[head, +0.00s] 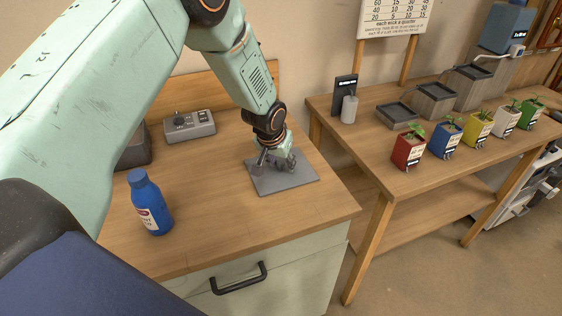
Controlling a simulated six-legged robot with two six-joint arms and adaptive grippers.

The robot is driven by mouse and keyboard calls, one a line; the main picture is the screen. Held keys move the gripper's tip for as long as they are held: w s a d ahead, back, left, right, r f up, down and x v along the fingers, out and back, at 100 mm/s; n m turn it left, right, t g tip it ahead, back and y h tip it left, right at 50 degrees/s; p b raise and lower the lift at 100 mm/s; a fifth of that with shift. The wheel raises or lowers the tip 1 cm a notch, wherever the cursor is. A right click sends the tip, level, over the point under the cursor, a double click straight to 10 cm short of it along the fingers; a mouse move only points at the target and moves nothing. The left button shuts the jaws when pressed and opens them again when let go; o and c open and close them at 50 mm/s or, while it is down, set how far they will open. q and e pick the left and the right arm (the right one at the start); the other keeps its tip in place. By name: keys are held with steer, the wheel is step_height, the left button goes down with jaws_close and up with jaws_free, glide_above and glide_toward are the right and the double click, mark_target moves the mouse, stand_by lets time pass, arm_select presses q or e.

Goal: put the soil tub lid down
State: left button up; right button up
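The soil tub lid is a flat grey square plate (297,180), at the right part of the wooden counter in the head view. It looks level and seems to lie on or just over the counter top. My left gripper (276,163) reaches down onto the lid's middle from above, its fingers at the lid's upper face. The fingers and wrist hide the middle of the lid, so I cannot tell whether they are closed on a handle there. My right gripper is not in view.
A blue bottle (151,204) stands on the counter's left, near a grey control box (189,126). The counter (215,215) is clear between bottle and lid. Across a gap, a wooden bench (375,155) holds several coloured plant pots, grey trays and a small white bottle (349,108).

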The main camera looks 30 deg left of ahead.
arm_select(q)
steer(key=shift+w+a+f, duration=0.15)
steer(key=shift+a, duration=0.15)
steer(key=v, duration=1.2)
steer(key=shift+d, duration=0.1)
steer(key=shift+d, duration=0.15)
